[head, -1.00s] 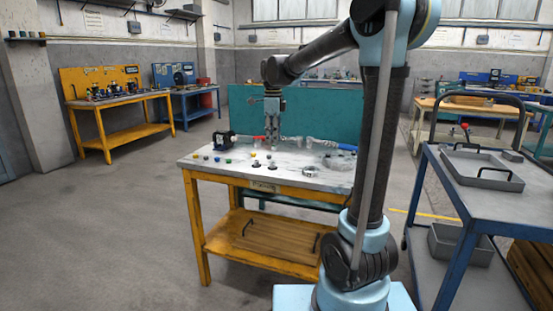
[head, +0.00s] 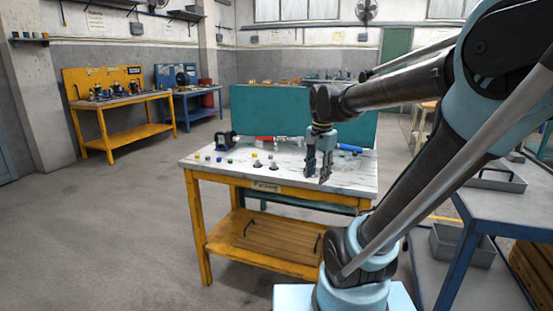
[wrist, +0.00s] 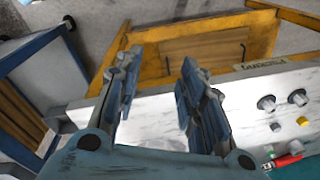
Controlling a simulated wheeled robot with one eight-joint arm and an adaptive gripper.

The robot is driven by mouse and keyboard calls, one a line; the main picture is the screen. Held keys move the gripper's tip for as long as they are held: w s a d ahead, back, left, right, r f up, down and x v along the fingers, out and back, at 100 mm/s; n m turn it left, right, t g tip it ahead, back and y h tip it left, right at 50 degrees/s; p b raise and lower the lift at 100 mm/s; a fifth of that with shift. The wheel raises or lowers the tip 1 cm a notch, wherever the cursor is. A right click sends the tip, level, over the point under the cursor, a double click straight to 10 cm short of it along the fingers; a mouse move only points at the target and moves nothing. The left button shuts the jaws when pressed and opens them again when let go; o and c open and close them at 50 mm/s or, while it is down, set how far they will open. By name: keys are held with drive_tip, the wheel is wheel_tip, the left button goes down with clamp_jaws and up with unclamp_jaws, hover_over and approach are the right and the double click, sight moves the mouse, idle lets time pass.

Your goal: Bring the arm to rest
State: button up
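My arm reaches in from the right in the head view, its forearm held out above the yellow-framed worktable (head: 355,178). My gripper (head: 318,178) hangs downward in front of the right part of the white top. In the wrist view my gripper (wrist: 157,65) has its two blue-grey fingers spread apart, with nothing between them. Behind the gap show the table's white edge and its yellow lower frame (wrist: 170,82).
On the worktable are a dark motor part (head: 223,141), a red tool (head: 270,138), a blue-handled tool (head: 350,149) and several small knobs. A blue cart (head: 505,213) with grey trays stands at the right. The floor at left is clear.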

drive_tip(key=s+d+f+n, duration=0.2)
drive_tip(key=s+f+n, duration=0.2)
drive_tip(key=s+f, duration=0.2)
drive_tip(key=s+d+f+n, duration=0.3)
drive_tip(key=s+f+n, duration=0.1)
drive_tip(key=s+f, duration=0.2)
drive_tip(key=shift+s+d+f+n+t, duration=0.25)
drive_tip(key=shift+s+f+n+t, duration=0.1)
drive_tip(key=shift+f+n+t, duration=0.05)
drive_tip(key=shift+w+f, duration=0.2)
drive_tip(key=shift+w, duration=0.25)
